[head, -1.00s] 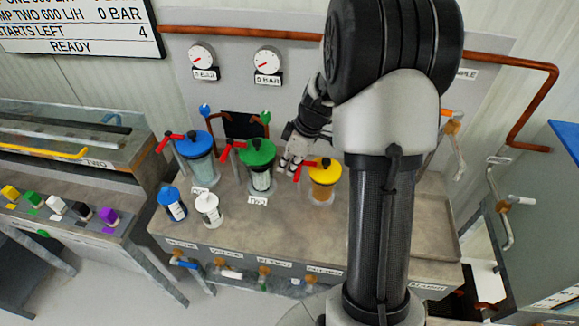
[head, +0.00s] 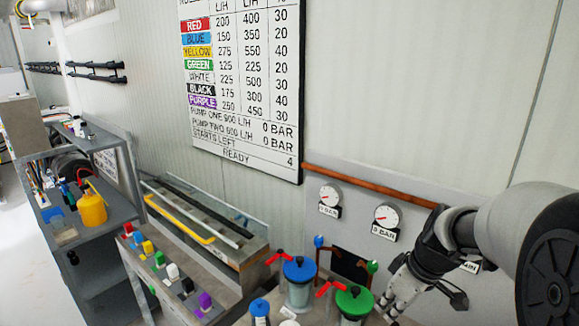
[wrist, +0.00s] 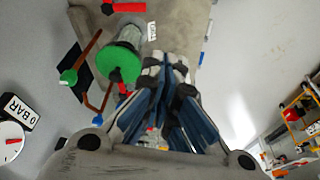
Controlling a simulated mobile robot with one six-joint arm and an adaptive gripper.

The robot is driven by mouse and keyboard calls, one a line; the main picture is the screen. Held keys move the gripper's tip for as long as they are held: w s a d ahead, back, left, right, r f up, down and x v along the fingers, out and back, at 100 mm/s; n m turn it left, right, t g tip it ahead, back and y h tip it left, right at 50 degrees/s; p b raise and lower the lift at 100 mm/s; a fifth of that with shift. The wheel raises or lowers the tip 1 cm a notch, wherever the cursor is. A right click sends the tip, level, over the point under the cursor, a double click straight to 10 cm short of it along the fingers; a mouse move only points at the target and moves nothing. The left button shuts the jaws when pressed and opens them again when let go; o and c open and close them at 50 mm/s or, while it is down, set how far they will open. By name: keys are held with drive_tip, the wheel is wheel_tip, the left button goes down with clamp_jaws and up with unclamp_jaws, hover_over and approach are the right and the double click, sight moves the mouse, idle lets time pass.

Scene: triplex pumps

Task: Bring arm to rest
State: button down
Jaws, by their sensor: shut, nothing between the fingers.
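My arm comes in from the right in the head view. My gripper (head: 392,302) is at its end, just right of the green-lidded pot (head: 353,302) with a red handle. The fingers are together and empty. In the wrist view my gripper (wrist: 166,66) points up the picture, with the green lid (wrist: 120,63) just left of it. I cannot tell whether they touch. A blue-lidded pot (head: 299,270) stands further left. The lower parts of the pots and the bench are cut off by the head picture's bottom edge.
Two gauges (head: 329,199) and a copper pipe (head: 375,187) are on the back panel near my arm. A board (head: 243,85) hangs on the wall. At left are a bench with coloured blocks (head: 173,271) and a shelf with a yellow jug (head: 92,208).

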drive_tip(key=s+a+r+m, duration=0.2)
drive_tip(key=s+a, duration=0.1)
drive_tip(key=s, duration=0.4)
drive_tip(key=s+a+r+m+t+h, duration=0.1)
drive_tip(key=s+a+r+m, duration=0.1)
drive_tip(key=s, duration=0.5)
drive_tip(key=s+a+r+m+h, duration=0.1)
drive_tip(key=s+a+r+m, duration=0.2)
drive_tip(key=s, duration=0.5)
drive_tip(key=shift+a+r+t, duration=0.4)
drive_tip(key=shift+a+r, duration=0.05)
